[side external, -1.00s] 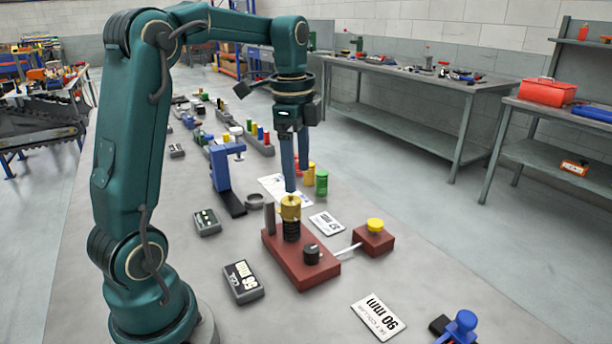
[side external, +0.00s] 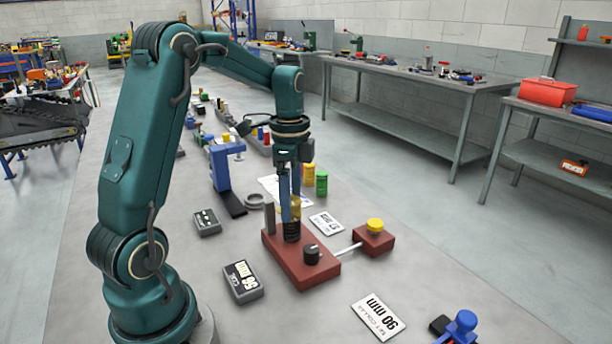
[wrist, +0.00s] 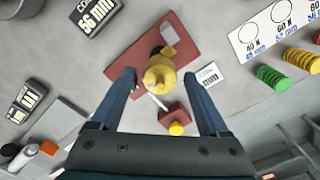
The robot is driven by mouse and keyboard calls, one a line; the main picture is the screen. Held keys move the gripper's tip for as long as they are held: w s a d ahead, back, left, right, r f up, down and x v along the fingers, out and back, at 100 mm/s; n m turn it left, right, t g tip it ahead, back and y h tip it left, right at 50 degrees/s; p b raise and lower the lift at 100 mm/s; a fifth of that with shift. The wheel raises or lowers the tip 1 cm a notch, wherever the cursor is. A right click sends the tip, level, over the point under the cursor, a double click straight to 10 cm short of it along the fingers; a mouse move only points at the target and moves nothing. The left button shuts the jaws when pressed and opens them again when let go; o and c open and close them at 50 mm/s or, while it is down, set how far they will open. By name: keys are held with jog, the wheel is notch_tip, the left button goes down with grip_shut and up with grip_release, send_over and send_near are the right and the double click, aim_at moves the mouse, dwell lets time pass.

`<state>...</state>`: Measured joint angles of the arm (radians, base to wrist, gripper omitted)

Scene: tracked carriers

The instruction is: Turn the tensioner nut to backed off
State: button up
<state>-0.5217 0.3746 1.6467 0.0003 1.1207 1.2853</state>
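The brass-yellow tensioner nut (side external: 297,206) sits above a dark coil on the red base (side external: 305,276). In the side view the fingers partly hide it. In the wrist view the nut (wrist: 160,76) lies between my two fingers, with a visible gap on each side. My gripper (side external: 291,218) points down and its fingers straddle the nut. It also shows in the wrist view (wrist: 160,77), open and holding nothing. A black knob (side external: 311,252) stands on the near part of the base.
A grey post (side external: 270,218) rises beside the nut. A red block with a yellow button (side external: 375,225) joins the base by a pale rod. A "56 mm" block (side external: 243,282) and a "90 mm" card (side external: 378,317) lie nearer. A blue clamp-like stand (side external: 222,172) is behind left.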

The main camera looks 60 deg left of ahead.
grip_shut()
jog(key=shift+n, duration=0.4)
jog(key=n, duration=0.3)
jog(key=shift+n, duration=0.4)
jog(key=n, duration=0.9)
jog(key=shift+n, duration=0.4)
jog(key=shift+s+n, duration=0.1)
jog(key=shift+n, duration=2.2)
